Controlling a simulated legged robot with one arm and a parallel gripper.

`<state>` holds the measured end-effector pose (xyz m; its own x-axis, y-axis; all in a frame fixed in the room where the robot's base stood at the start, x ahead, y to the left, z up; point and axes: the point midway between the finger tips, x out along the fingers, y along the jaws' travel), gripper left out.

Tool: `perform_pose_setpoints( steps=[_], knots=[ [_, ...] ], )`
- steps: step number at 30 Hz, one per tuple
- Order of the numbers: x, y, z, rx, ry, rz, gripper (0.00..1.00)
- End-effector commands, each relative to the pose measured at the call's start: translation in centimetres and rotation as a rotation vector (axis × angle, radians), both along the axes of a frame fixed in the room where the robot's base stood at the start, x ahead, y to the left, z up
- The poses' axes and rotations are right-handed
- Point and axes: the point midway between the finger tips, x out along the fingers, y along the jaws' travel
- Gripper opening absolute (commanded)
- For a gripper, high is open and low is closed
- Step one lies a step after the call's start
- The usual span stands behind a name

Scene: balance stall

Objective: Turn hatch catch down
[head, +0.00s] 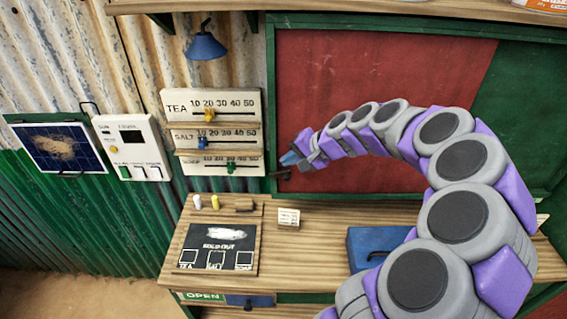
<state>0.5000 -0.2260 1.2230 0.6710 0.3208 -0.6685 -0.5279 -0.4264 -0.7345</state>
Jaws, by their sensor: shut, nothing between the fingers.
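The hatch (450,75) is a large red panel in a green frame behind the counter. A small dark catch (281,174) sits at its lower left edge and sticks out roughly sideways. My arm curves from the lower right up and over to the left. My gripper (290,160), with a blue tip, is shut and empty just above and beside the catch. I cannot tell whether it touches the catch, and the catch is too small to read its exact angle.
Slider boards (213,130) marked TEA and SALT hang just left of the hatch. Below are the wooden counter (310,245), a chalkboard (217,242), a small card (289,218) and a blue box (377,249). A blue lamp (206,46) hangs above.

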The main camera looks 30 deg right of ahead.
Motion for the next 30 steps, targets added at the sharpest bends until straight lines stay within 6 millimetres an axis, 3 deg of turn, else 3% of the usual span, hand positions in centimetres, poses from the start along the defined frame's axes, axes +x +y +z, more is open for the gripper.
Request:
perform_pose_setpoints(
  steps=[6,12,30],
  knots=[
    [-2.7,-1.6,2.5,0.002,0.002,-0.001,0.0],
    [-4.0,-2.2,3.7,0.003,0.001,-0.001,0.0],
    [-4.2,-2.3,3.8,0.003,0.003,0.0,0.0]
  ],
)
